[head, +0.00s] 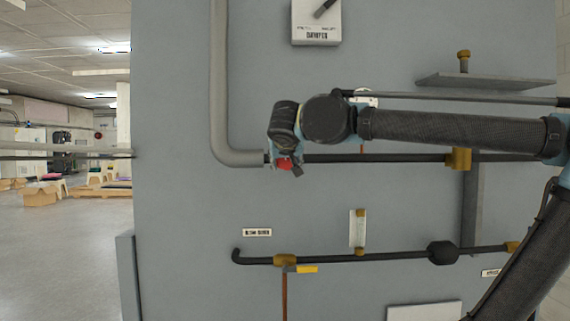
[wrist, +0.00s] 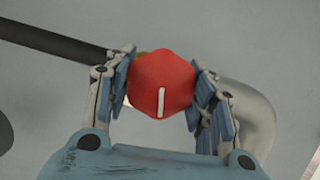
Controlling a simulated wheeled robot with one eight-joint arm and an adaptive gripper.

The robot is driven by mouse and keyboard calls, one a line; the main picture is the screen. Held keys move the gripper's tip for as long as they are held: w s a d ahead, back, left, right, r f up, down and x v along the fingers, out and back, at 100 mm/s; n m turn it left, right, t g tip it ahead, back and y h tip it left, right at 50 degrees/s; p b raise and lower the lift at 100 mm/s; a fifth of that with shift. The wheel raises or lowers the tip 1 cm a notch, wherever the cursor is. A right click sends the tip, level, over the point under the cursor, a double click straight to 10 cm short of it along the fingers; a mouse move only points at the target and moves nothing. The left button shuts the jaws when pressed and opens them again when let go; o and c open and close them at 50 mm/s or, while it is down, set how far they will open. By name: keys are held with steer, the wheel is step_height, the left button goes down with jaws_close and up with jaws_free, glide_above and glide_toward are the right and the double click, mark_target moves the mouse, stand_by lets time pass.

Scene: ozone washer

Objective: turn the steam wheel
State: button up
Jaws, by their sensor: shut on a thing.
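The steam wheel is a red, faceted knob with a white stripe on its face. It fills the centre of the wrist view (wrist: 163,82), and a small part shows in the head view (head: 284,164) at the pipe's lower bend. My gripper (wrist: 160,88) is shut on the red wheel, with one blue-grey finger on each side of it. In the head view my gripper (head: 284,158) is partly hidden by my own wrist. The white stripe runs nearly upright in the wrist view. The back of the wheel is hidden.
A thick grey pipe (head: 220,80) comes down and bends right to the wheel. A dark pipe (head: 400,158) runs on to the right. Below are a yellow-handled valve (head: 306,269) and a lower pipe (head: 360,257). A damper box (head: 316,25) and a shelf (head: 490,80) sit above.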

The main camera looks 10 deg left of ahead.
steer(key=n+t+h, duration=0.1)
steer(key=n+h, duration=0.2)
steer(key=n, duration=0.2)
steer(key=n+t+h, duration=0.1)
steer(key=n, duration=0.1)
steer(key=shift+f+n, duration=0.1)
steer(key=shift+n, duration=0.3)
steer(key=n+t+h, duration=0.1)
steer(key=n, duration=0.2)
steer(key=shift+n+t, duration=0.4)
steer(key=n+t, duration=0.1)
steer(key=n, duration=0.2)
steer(key=shift+f+h, duration=0.1)
steer(key=shift+h, duration=0.2)
steer(key=n+t, duration=0.1)
steer(key=n, duration=0.3)
steer(key=shift+t+y, duration=0.4)
steer(key=n+y, duration=0.1)
steer(key=n, duration=0.1)
steer(key=n+t, duration=0.1)
steer(key=n, duration=0.2)
steer(key=shift+d+f+n+y, duration=0.1)
steer(key=shift+n+y, duration=0.2)
steer(key=shift+y, duration=0.1)
steer(key=shift+n+t+y, duration=0.5)
steer(key=shift+n+y, duration=0.5)
steer(key=shift+n, duration=1.4)
